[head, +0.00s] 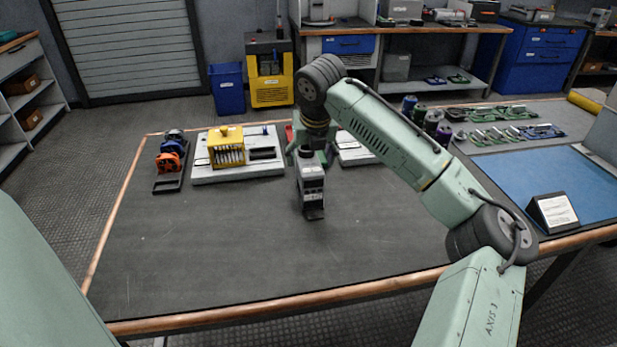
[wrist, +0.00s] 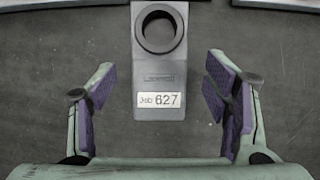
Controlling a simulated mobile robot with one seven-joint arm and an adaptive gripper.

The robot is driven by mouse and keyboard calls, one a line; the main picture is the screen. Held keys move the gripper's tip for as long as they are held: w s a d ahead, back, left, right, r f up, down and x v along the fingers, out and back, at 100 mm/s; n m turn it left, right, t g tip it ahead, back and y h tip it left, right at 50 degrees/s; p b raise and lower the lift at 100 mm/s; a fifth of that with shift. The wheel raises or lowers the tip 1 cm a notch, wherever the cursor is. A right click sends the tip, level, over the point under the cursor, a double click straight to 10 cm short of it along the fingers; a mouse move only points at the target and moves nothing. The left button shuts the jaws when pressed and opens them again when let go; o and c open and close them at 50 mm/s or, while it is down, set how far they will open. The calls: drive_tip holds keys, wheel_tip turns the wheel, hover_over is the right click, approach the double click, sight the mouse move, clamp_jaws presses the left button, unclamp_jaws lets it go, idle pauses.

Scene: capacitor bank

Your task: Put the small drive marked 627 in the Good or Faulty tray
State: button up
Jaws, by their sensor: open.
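The dark grey drive (wrist: 160,75) has a round raised ring at its far end and a white label that reads "Job 627". It lies on the dark mat, between the two fingers in the wrist view and apart from both. In the head view its dark near end (head: 315,214) shows just under my gripper, which hides most of it. My gripper (wrist: 161,105) is open and empty, with purple pads on both sides of the drive. It also points down over the mat in the head view (head: 311,200). I cannot make out trays marked Good or Faulty.
A pale board (head: 237,172) with a yellow unit and a dark rack (head: 168,183) of coloured parts stand at back left. A small red thing (head: 289,133) is partly hidden behind my gripper. A sign (head: 553,212) stands on the right. The front mat is clear.

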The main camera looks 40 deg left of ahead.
sight(308, 161)
drive_tip(key=shift+x, duration=1.7)
drive_tip(key=shift+a, duration=0.1)
drive_tip(key=shift+r, duration=0.1)
clamp_jaws()
